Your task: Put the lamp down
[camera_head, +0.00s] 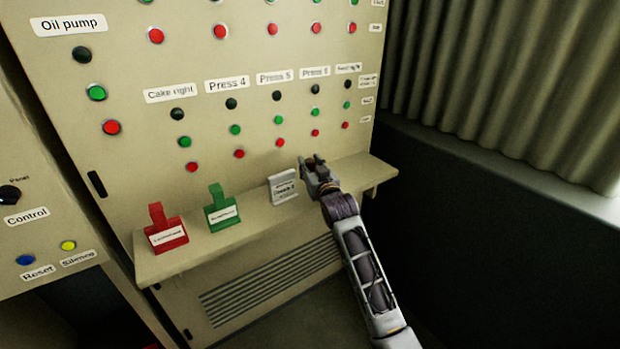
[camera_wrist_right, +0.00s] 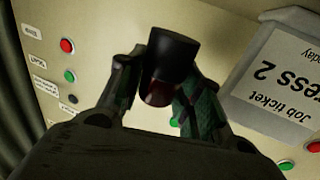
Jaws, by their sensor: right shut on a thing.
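My right gripper (camera_head: 316,163) is over the right part of the narrow shelf (camera_head: 250,222), close to the panel front. In the right wrist view its fingers (camera_wrist_right: 160,88) are shut on the lamp (camera_wrist_right: 172,54), a small dark cylinder with a dark red end towards the palm. In the head view the lamp is too small and dark to tell from the fingers. I cannot tell whether the lamp touches the shelf. My left gripper is not in view.
A white job ticket holder (camera_head: 283,188) stands on the shelf just left of the gripper; it also shows in the wrist view (camera_wrist_right: 275,75). A green tag (camera_head: 221,211) and a red tag (camera_head: 166,231) stand further left. Buttons line the panel above. The shelf's right end looks clear.

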